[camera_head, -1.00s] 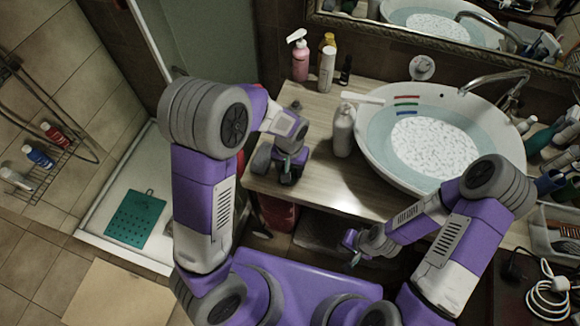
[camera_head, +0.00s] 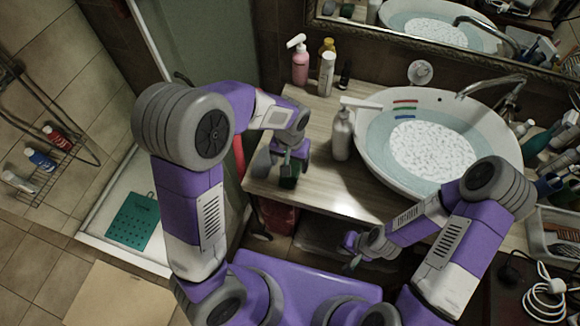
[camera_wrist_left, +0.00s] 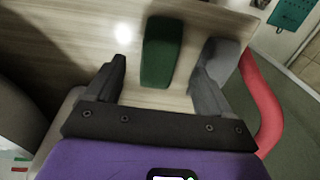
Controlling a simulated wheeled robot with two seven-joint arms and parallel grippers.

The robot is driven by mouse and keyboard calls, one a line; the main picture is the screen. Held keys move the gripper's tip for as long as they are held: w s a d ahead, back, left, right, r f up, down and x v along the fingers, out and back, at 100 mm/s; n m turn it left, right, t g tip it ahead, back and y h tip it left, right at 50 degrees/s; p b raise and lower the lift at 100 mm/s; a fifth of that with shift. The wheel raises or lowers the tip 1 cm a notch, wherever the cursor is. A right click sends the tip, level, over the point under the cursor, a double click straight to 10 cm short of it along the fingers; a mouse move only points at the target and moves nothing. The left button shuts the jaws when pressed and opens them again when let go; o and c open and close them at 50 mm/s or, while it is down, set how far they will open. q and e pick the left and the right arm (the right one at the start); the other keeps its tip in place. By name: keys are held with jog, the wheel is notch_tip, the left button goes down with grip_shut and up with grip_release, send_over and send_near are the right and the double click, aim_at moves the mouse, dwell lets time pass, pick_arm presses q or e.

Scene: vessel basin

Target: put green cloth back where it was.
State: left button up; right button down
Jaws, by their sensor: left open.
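The green cloth (camera_wrist_left: 160,52), a dark green folded block, lies on the wooden counter (camera_head: 345,200) near its left end. It also shows in the head view (camera_head: 289,180), partly covered by my left gripper (camera_head: 290,160). In the left wrist view my left gripper (camera_wrist_left: 162,78) is open, with one finger on each side of the cloth's near end and gaps between; I cannot tell how far down the fingers reach. My right gripper (camera_head: 352,250) hangs low in front of the counter, too small to show whether its jaws are apart.
A grey folded cloth (camera_wrist_left: 220,60) lies beside the right finger in the wrist view. A white pump bottle (camera_head: 342,135) and the basin (camera_head: 375,160) stand to the right. A red curved bar (camera_wrist_left: 262,100) runs close past the counter's end. Bottles (camera_head: 301,65) stand at the back.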

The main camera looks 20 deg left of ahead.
pick_arm(q)
notch_tip(320, 180, up, 6)
jog(key=p, duration=0.1)
jog(key=shift+r, duration=0.15)
dwell(0.5)
